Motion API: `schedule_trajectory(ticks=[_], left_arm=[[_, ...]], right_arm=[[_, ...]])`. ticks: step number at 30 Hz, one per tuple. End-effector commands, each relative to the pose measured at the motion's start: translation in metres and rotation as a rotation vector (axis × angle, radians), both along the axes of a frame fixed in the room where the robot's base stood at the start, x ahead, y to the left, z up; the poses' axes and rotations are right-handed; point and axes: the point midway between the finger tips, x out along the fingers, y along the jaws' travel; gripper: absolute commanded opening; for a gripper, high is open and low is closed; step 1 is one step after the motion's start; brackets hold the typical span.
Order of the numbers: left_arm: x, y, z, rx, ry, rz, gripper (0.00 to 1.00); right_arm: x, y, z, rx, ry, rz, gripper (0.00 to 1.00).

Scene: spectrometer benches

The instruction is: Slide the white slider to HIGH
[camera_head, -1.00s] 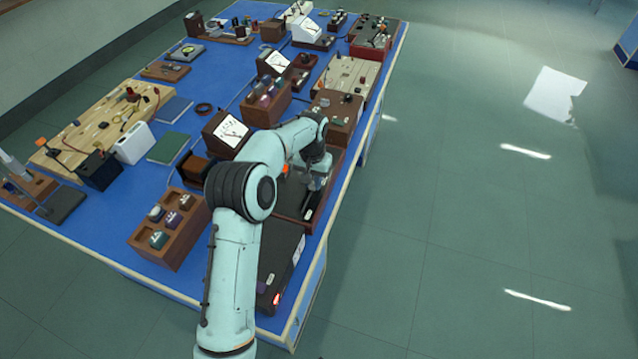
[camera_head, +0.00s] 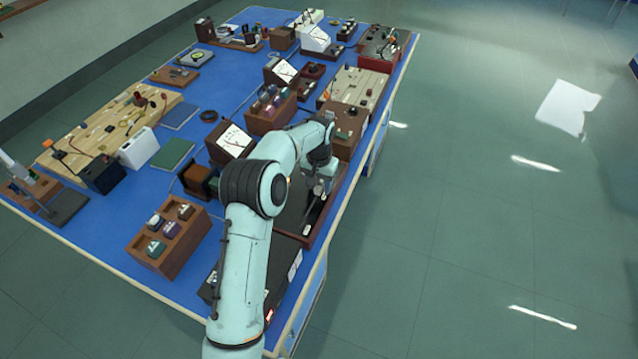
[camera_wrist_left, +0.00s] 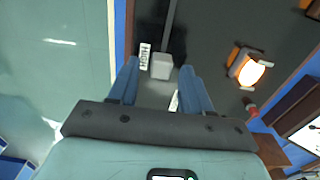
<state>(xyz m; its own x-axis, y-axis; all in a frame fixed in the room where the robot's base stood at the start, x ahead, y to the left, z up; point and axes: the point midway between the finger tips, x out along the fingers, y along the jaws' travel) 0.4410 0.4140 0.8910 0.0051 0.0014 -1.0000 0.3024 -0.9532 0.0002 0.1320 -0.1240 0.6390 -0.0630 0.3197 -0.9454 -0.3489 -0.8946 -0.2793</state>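The white slider (camera_wrist_left: 161,67) is a small pale block on a dark panel in the left wrist view. A white label reading HIGH (camera_wrist_left: 144,56) lies just left of it. A dark groove (camera_wrist_left: 170,18) runs from the slider towards the top of that view. My left gripper (camera_wrist_left: 160,64) is open, with its two blue fingers on either side of the slider and a gap at each side. In the head view my left gripper (camera_head: 322,190) is over the dark panel with a red-brown frame (camera_head: 318,234); the slider cannot be made out clearly there. My right gripper is not in view.
A glowing orange lamp (camera_wrist_left: 247,69) stands on the panel right of the fingers. A meter (camera_head: 231,141), a wooden block with several jars (camera_head: 166,243) and a dark box (camera_head: 291,283) stand around the arm. The blue bench's right edge is close, with open floor beyond.

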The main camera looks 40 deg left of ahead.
Motion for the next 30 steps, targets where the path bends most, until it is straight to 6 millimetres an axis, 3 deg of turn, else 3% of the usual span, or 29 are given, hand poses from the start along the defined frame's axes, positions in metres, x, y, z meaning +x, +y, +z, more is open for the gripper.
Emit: schedule_trajectory(ticks=[8, 21, 30], left_arm=[[0.000, 0.000, 0.013, 0.000, 0.000, 0.000, 0.49], [0.001, 0.000, 0.107, 0.001, -0.004, -0.001, 0.49], [-0.001, 0.000, 0.134, 0.000, 0.000, 0.000, 0.49]], right_arm=[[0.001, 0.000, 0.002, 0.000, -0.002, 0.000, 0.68], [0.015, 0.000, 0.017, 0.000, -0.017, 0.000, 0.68], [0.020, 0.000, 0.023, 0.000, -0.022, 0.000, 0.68]])
